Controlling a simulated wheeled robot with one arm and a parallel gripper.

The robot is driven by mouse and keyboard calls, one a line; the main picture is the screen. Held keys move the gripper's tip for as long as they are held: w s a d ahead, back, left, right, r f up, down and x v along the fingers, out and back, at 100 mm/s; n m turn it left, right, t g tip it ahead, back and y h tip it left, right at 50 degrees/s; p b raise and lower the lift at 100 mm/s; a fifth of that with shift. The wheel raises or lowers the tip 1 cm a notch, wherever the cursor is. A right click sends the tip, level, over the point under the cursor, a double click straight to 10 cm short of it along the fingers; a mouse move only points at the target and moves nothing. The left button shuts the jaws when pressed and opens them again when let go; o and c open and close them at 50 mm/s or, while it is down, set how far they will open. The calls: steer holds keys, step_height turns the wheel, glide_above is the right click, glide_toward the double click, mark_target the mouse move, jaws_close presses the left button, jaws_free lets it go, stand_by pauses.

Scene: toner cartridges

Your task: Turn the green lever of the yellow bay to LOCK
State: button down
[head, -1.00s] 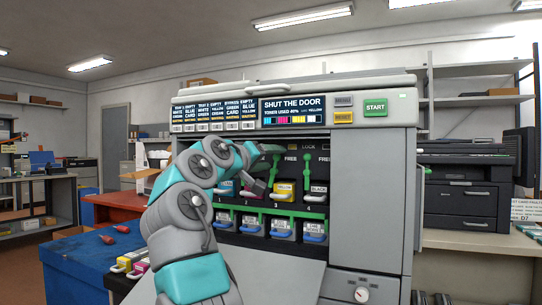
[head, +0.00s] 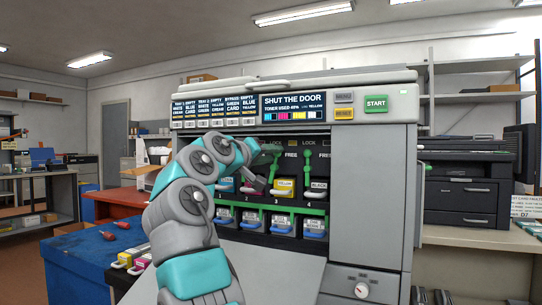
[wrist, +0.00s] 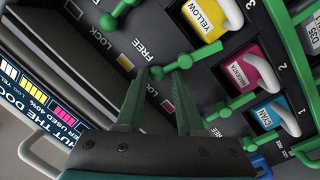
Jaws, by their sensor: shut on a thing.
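The yellow bay's green lever (wrist: 188,62) shows in the wrist view, running from beside the yellow cartridge (wrist: 203,17) to a round knob. My gripper (wrist: 160,73) has its two green fingers around the knob end, shut on it. The knob lies near a FREE label (wrist: 142,49); a LOCK label (wrist: 97,40) is further up and left. In the head view the lever (head: 274,168) stands above the yellow cartridge (head: 284,187), partly hidden by my arm.
The black bay's lever (head: 308,168) stands just right. The magenta cartridge (wrist: 241,71) and cyan cartridge (wrist: 268,115) sit beside the yellow one. Lower green-framed slots hold more cartridges. The display panel (head: 292,105) overhangs the bays, reading "SHUT THE DOOR".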

steer(key=shift+d, duration=0.1)
steer(key=shift+w+f+n+b, duration=0.1)
steer(key=shift+f+n+b, duration=0.05)
steer(key=shift+n+b, duration=0.4)
steer(key=shift+w+a+f+n+h, duration=0.1)
steer(key=shift+a+n+h, duration=0.25)
steer(key=shift+n, duration=0.5)
steer(key=c, duration=0.6)
jaws_free()
steer(key=shift+o, duration=0.2)
steer(key=shift+a, duration=0.1)
